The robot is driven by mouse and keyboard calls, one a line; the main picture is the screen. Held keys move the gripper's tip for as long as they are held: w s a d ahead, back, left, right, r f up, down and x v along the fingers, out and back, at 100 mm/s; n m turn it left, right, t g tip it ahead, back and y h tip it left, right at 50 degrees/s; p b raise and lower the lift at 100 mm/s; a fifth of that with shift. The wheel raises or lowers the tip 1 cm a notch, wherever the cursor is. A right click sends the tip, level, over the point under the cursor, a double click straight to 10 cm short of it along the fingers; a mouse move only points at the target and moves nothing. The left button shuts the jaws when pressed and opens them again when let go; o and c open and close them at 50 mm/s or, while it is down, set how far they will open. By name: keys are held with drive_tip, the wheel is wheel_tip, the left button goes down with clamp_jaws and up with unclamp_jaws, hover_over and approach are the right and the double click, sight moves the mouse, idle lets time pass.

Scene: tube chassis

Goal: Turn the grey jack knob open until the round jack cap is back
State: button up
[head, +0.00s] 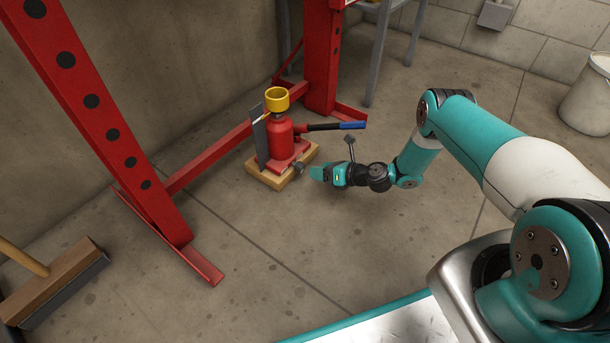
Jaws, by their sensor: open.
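A red bottle jack (281,138) stands upright on a wooden board (268,179) on the concrete floor. A yellow round cap (277,99) sits on top of the jack. A small grey knob (298,168) shows low at the jack's right front side. My gripper (314,172) is low over the floor just right of the knob, its fingers pointing left at it. The fingers look open and hold nothing that I can see. Whether they touch the knob or stand around it is too small to tell.
The jack's pump handle with a blue grip (352,125) sticks out right, above my gripper. A dark upright plate (260,137) stands left of the jack. A red steel frame (217,150) runs behind it. A broom (60,283) lies at lower left. The floor in front is clear.

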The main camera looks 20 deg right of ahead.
sight(303, 168)
drive_tip(key=b+x, duration=0.2)
drive_tip(key=x, duration=0.3)
drive_tip(key=shift+f, duration=0.15)
drive_tip(key=shift+w+a+b, duration=0.4)
drive_tip(key=shift+w+a, duration=0.05)
drive_tip(key=shift+w, duration=0.05)
drive_tip(key=shift+c, duration=0.4)
drive_tip(key=c, duration=0.8)
drive_tip(key=shift+c, duration=0.2)
